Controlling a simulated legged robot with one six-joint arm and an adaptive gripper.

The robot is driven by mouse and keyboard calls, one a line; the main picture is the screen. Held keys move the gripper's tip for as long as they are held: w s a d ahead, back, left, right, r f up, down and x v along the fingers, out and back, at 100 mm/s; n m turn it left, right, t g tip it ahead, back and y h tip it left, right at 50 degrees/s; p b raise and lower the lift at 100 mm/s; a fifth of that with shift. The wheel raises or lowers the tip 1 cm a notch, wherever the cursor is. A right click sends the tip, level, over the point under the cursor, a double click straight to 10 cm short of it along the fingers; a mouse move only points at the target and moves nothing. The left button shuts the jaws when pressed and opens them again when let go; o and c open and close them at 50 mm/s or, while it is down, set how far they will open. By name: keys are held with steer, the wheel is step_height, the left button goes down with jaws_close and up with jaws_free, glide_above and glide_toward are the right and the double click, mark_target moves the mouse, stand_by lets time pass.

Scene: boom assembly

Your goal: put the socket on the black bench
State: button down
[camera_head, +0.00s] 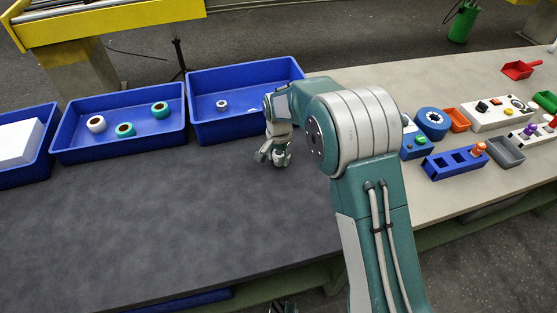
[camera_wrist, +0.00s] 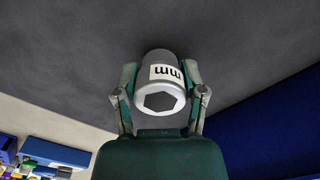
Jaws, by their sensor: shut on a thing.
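In the wrist view a grey metal socket (camera_wrist: 160,88) with a hexagonal opening and a white label reading "mm" sits between the two fingers of my gripper (camera_wrist: 160,90). The gripper is shut on it. The dark bench surface (camera_wrist: 235,55) lies behind the socket; I cannot tell whether the socket touches it. In the head view my gripper (camera_head: 273,157) is low over the black bench (camera_head: 170,220), near its right side, just in front of a blue bin. The socket is hard to make out there.
A blue bin (camera_head: 207,130) behind my gripper holds a small ring. Another blue bin (camera_head: 165,143) holds several ringed parts; a third, at far left, holds a white block (camera_head: 18,140). Coloured parts and trays crowd the beige table (camera_head: 440,200) at right. The black bench's middle is clear.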

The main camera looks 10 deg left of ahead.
steer(key=shift+f, duration=0.55)
steer(key=shift+d+f, duration=0.1)
steer(key=shift+d, duration=0.15)
steer(key=shift+c, duration=0.8)
jaws_free()
steer(key=shift+a+f, duration=0.1)
steer(key=shift+a, duration=0.05)
